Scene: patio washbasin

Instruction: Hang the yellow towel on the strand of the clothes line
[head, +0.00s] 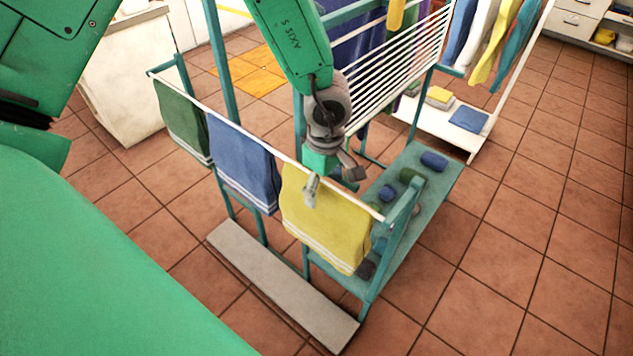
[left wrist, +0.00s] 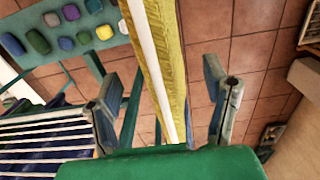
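The yellow towel (head: 325,228) hangs at the right part of the front white strand (head: 230,122), with its striped lower edge down. In the left wrist view, the yellow towel (left wrist: 174,50) shows edge-on, with yellow cloth on both sides of the white strand (left wrist: 150,45). My left gripper (head: 332,180) is at the towel's top edge, one finger in front of the cloth and the other behind. The left wrist view shows the gripper (left wrist: 167,102) open, fingers well apart, with towel and strand between them. My right gripper is not in view.
A blue towel (head: 242,165) and a green towel (head: 183,122) hang on the same strand, left of the yellow one. A white-barred rack (head: 405,62) stands behind. A teal shelf (head: 432,185) holds several rolled cloths. Tiled floor at the right is clear.

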